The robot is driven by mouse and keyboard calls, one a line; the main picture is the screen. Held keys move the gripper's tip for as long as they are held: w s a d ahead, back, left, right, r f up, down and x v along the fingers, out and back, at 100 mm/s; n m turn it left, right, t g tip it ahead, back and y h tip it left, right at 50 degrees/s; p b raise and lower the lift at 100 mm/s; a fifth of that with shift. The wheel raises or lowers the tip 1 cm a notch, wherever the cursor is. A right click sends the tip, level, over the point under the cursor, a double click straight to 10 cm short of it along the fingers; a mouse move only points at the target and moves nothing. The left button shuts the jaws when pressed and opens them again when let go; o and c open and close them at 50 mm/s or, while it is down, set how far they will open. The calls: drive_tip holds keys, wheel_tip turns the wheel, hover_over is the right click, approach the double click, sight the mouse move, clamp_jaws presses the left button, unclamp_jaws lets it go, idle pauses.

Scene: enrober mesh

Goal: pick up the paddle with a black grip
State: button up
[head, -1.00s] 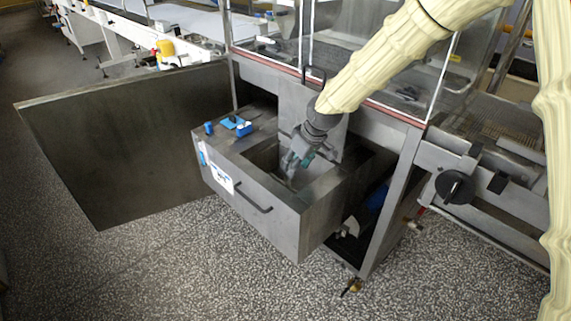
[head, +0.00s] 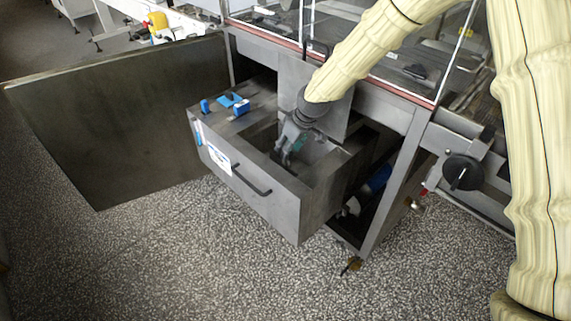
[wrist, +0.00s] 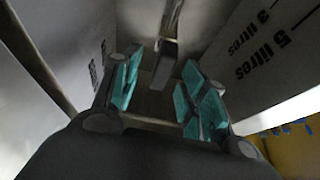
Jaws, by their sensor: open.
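My gripper (head: 290,150) reaches down into the open-topped steel tank (head: 272,212) in the head view. Its teal-padded fingers are apart in the wrist view (wrist: 160,92). A narrow shaft with a dark block-like end (wrist: 164,66) shows between and just beyond the fingertips; it looks like the black-gripped paddle, but I cannot be sure. I cannot tell whether a pad touches it. Its other end is not visible, and no paddle can be made out in the head view.
The tank's walls stand close around my gripper; one wall (wrist: 262,45) carries litre marks. Small blue items (head: 232,102) sit on the tank's left rim. An open steel door (head: 110,125) stands at left. Clear panels (head: 400,55) rise behind. The speckled floor in front is clear.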

sight(285, 162)
drive_tip(key=shift+w+a+f, duration=0.15)
drive_tip(key=shift+f, duration=0.15)
drive_tip(key=shift+s+a+f, duration=0.2)
drive_tip(key=shift+a+f, duration=0.1)
drive_tip(key=shift+f, duration=0.15)
drive_tip(key=shift+w+a+f, duration=0.1)
drive_tip(key=shift+w+f, duration=0.4)
drive_tip(key=shift+f, duration=0.3)
drive_tip(key=shift+s+r, duration=0.1)
drive_tip(key=shift+r, duration=0.1)
drive_tip(key=shift+c, duration=0.2)
drive_tip(key=shift+s, duration=0.1)
drive_tip(key=c, duration=0.3)
clamp_jaws()
drive_tip(key=shift+r, duration=0.1)
